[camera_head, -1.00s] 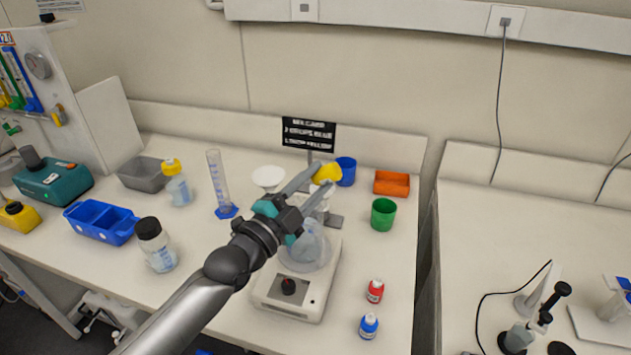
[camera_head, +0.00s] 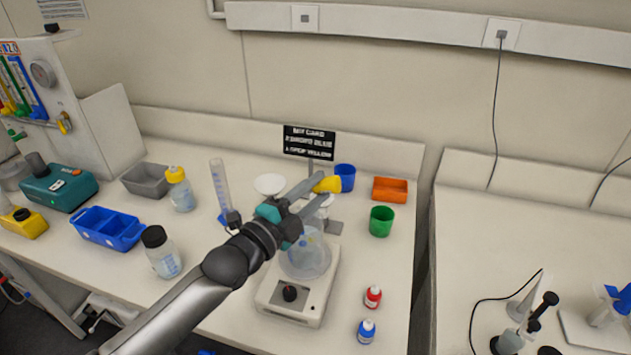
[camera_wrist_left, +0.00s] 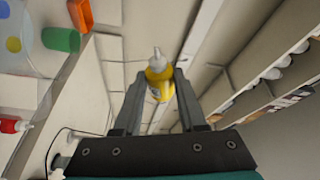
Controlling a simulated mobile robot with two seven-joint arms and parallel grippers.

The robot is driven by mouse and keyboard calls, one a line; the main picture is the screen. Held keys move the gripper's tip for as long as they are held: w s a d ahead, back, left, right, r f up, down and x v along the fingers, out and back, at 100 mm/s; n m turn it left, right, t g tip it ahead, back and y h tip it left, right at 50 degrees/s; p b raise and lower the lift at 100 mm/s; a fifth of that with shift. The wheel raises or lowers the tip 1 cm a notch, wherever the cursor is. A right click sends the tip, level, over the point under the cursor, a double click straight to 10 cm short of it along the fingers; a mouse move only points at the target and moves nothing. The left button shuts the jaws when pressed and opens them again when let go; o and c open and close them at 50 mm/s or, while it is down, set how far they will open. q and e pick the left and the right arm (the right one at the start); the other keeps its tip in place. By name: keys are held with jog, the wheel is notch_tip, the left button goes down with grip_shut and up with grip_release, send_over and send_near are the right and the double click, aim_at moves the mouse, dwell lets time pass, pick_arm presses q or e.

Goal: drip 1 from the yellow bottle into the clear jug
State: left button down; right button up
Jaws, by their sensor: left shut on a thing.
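The yellow bottle (camera_head: 329,184) is held between the fingertips of my left gripper (camera_head: 314,190), above and slightly right of the clear jug. It looks tilted in the head view. In the left wrist view the yellow bottle (camera_wrist_left: 159,82) sits between both fingers (camera_wrist_left: 158,92), its white nozzle pointing away from the palm. The clear jug (camera_head: 306,260) stands on a white stirrer plate (camera_head: 292,309), partly hidden by my arm. I cannot see any drop leaving the nozzle. My right gripper is not in view.
A black sign (camera_head: 309,142) stands behind. A blue cup (camera_head: 345,177), orange tray (camera_head: 390,190) and green cup (camera_head: 381,221) are to the right. A measuring cylinder (camera_head: 220,186) is left.

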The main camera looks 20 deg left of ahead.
pick_arm(q)
jog(key=shift+r, duration=0.15)
jog(key=shift+m, duration=0.3)
jog(key=shift+g, duration=0.3)
jog(key=shift+d+m+p, duration=0.2)
jog(key=shift+m+p, duration=0.2)
jog(key=shift+p, duration=0.3)
jog(key=shift+d+f+m+p, duration=0.2)
jog(key=shift+f+m+p, duration=0.2)
jog(key=shift+m, duration=0.1)
jog(key=shift+s+d+f+m+g+y+p, duration=0.1)
jog(key=shift+d+f+m+g+y+p, duration=0.15)
jog(key=shift+d+m+p, duration=0.5)
jog(key=shift+w+d+f+m+g+y+p, duration=0.15)
jog(key=shift+d+m+g+p, duration=0.25)
jog(key=shift+d, duration=0.65)
jog(key=shift+s+d+f+m+g+y+p, duration=0.2)
jog(key=shift+d+m+p, duration=0.25)
jog(key=shift+d+p, duration=0.35)
jog(key=shift+d, duration=0.1)
